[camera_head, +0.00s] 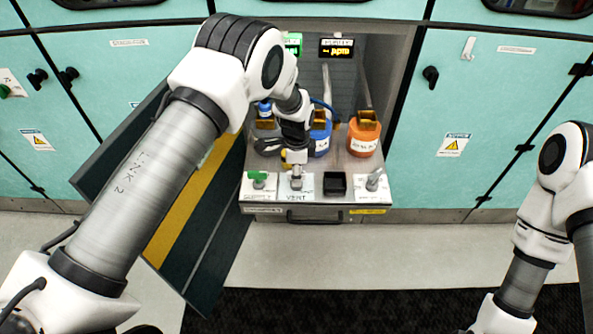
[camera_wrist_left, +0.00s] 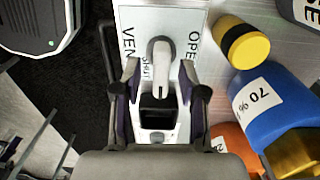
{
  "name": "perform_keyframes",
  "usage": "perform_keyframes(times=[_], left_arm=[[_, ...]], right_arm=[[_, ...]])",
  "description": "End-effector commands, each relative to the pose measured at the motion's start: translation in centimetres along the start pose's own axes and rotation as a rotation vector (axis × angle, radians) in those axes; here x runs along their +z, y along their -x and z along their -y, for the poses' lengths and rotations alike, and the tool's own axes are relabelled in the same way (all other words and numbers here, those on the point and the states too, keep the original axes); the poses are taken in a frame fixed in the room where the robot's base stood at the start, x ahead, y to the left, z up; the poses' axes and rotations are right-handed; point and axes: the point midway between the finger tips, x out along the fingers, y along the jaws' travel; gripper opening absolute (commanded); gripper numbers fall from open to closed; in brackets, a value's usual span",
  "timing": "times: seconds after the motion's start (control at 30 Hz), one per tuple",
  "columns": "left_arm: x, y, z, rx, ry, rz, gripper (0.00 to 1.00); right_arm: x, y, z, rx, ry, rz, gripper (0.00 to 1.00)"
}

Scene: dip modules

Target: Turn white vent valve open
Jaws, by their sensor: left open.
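The white vent valve (camera_head: 296,182) sits on a white plate marked VENT at the front of the pulled-out tray. In the left wrist view its pale lever (camera_wrist_left: 160,68) runs from a round hub toward my gripper, beside the SHUT label. The OPEN lettering (camera_wrist_left: 193,45) is to the right, partly cut by a finger. My left gripper (camera_wrist_left: 159,72) is open, its fingers on either side of the lever with gaps visible. In the head view my left wrist is above the valve and hides part of it. My right gripper is out of view.
A green valve (camera_head: 258,180) is left of the vent plate; a black square holder (camera_head: 335,184) and a grey valve (camera_head: 374,180) are right. Orange (camera_head: 362,140) and blue (camera_head: 320,138) bottles stand close behind. A yellow-capped cylinder (camera_wrist_left: 244,46) lies near the plate. An open door (camera_head: 205,215) is at left.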

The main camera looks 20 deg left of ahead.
Motion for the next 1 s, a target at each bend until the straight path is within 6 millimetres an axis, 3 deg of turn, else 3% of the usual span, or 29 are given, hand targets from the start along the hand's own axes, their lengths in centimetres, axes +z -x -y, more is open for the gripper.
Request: perform_keyframes(times=[0.03, 0.1, 0.13, 0.63, 1.0], left_arm=[[0.00, 0.01, 0.00, 0.000, 0.000, 0.000, 0.31], [0.00, 0.02, 0.00, 0.000, 0.000, 0.000, 0.06], [0.00, 0.02, -0.01, 0.000, 0.000, 0.000, 0.00], [0.13, -0.10, -0.10, 0.003, 0.049, 0.002, 0.00], [0.19, -0.20, -0.15, 0.005, 0.292, 0.003, 0.00]], right_arm=[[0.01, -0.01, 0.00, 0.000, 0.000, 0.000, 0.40], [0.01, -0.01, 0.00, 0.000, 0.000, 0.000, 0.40], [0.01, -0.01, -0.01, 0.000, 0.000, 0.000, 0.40], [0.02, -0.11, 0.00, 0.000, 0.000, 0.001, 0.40], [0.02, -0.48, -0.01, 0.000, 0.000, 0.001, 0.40]])
